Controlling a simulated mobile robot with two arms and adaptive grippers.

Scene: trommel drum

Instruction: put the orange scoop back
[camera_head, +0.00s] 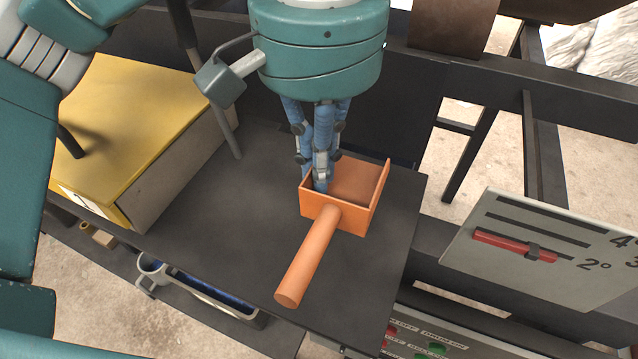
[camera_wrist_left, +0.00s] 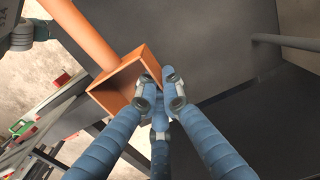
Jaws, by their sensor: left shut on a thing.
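The orange scoop (camera_head: 368,209) is an open box with a round handle, over the right part of the dark shelf (camera_head: 210,215). Its handle points toward the bottom of the head view. My left gripper (camera_head: 318,182) has blue fingers and comes down from above. It is shut on the scoop's left wall. In the left wrist view the scoop (camera_wrist_left: 118,82) is beside the fingertips of the gripper (camera_wrist_left: 165,85). I cannot tell whether the scoop touches the shelf. My right gripper is not in view.
A yellow-topped box (camera_head: 125,115) stands at the left. A grey panel with a red slider (camera_head: 515,246) is at the right. A control panel with buttons (camera_head: 430,340) is at the bottom. Dark frame bars (camera_head: 560,90) cross the upper right. The shelf left of the scoop is clear.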

